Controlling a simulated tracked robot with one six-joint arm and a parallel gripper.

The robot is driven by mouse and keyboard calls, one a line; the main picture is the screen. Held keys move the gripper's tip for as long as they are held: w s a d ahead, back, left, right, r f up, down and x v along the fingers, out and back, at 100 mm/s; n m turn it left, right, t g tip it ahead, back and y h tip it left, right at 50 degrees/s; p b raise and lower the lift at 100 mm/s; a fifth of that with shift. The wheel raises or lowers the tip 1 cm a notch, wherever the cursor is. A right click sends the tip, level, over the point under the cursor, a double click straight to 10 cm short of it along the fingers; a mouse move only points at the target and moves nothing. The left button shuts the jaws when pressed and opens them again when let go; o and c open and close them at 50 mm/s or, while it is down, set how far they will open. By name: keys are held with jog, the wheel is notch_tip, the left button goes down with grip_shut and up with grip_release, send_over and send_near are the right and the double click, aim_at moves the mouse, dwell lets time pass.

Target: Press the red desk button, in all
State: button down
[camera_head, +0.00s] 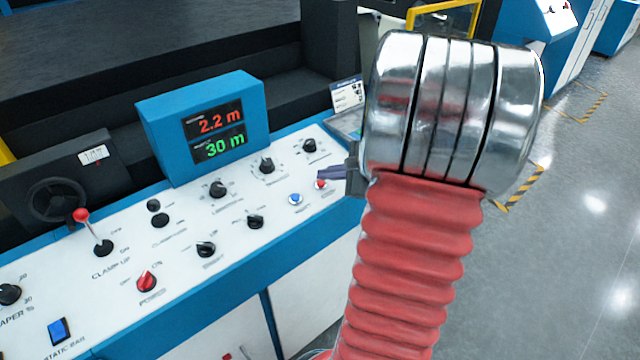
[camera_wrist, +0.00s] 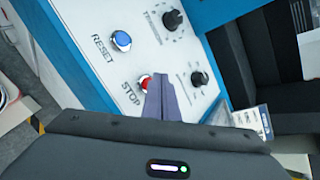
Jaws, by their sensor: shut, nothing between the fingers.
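The red button (camera_head: 320,184), labelled STOP, sits on the white top of the control desk (camera_head: 180,258), near its right end. In the wrist view the red button (camera_wrist: 144,82) shows just left of my fingertips, partly covered by them. My gripper (camera_head: 317,174) is shut and empty. In the head view its purple-grey fingertips are just above the button in the picture. They also show in the wrist view (camera_wrist: 159,82), pointing at the panel beside the button. I cannot tell whether they touch it.
A blue RESET button (camera_head: 295,199) is just left of the red one. Several black knobs, a red knob (camera_head: 147,282) and a red-topped lever (camera_head: 92,230) stand on the desk. A blue display box (camera_head: 205,125) reads 2.2 m and 30 m. Open floor lies right.

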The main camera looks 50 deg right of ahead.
jog(key=shift+w+f, duration=0.1)
jog(key=shift+f, duration=0.6)
dwell(1.1)
jog(key=shift+r, duration=0.8)
jog(key=r, duration=0.2)
jog(key=s+r, duration=0.1)
jog(key=r, duration=0.2)
jog(key=shift+s, duration=0.1)
dwell(0.5)
dwell(0.7)
